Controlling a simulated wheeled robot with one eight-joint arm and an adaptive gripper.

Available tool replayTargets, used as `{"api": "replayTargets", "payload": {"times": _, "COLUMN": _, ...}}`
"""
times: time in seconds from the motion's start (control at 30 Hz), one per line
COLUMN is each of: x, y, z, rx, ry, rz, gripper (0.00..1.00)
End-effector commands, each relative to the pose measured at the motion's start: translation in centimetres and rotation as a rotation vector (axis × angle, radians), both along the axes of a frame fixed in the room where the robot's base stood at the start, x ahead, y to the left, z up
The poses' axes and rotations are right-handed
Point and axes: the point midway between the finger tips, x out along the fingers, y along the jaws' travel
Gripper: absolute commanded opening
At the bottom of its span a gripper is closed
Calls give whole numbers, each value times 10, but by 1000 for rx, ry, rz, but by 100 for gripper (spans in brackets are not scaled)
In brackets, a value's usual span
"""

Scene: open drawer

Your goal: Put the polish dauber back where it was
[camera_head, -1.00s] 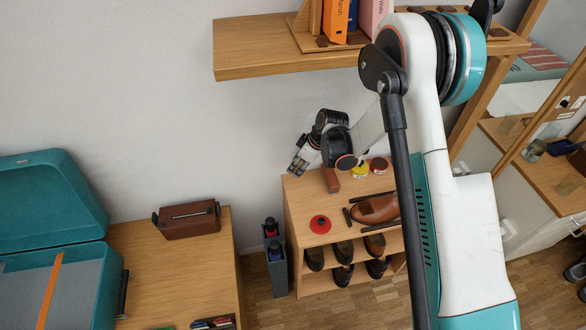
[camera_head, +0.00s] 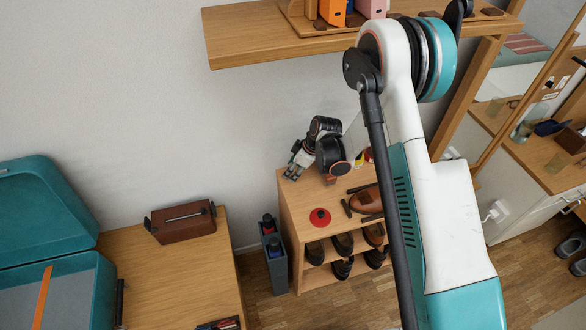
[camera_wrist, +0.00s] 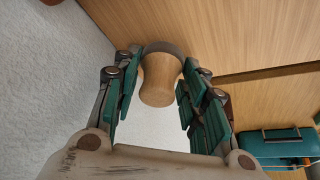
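In the wrist view, a pale wooden, waisted handle with a rounded end and a darker rim behind it sits between my green finger pads; I take it as the polish dauber (camera_wrist: 159,82). In the head view my gripper (camera_head: 295,168) is small, above the left back corner of the shoe cabinet (camera_head: 292,208), close to the wall. The dauber cannot be made out there.
A red disc with a black middle (camera_head: 320,217) and a brown shoe (camera_head: 367,201) lie on the cabinet top. Dark shoes (camera_head: 343,244) fill its shelves. A grey bottle holder (camera_head: 275,262) stands left of it. A brown box (camera_head: 182,222) and teal case (camera_head: 60,290) are farther left. A wall shelf (camera_head: 270,45) hangs above.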

Motion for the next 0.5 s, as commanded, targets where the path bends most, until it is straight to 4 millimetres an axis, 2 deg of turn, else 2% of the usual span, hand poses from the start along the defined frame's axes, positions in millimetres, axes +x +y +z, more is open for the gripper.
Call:
{"api": "replayTargets", "payload": {"times": 0.37, "x": 0, "y": 0, "z": 2, "rx": 0, "ry": 0, "rz": 0, "gripper": 46}}
{"api": "replayTargets", "payload": {"times": 0.5, "x": -2, "y": -5, "z": 17, "rx": 0, "ry": 0, "rz": -2, "gripper": 46}}
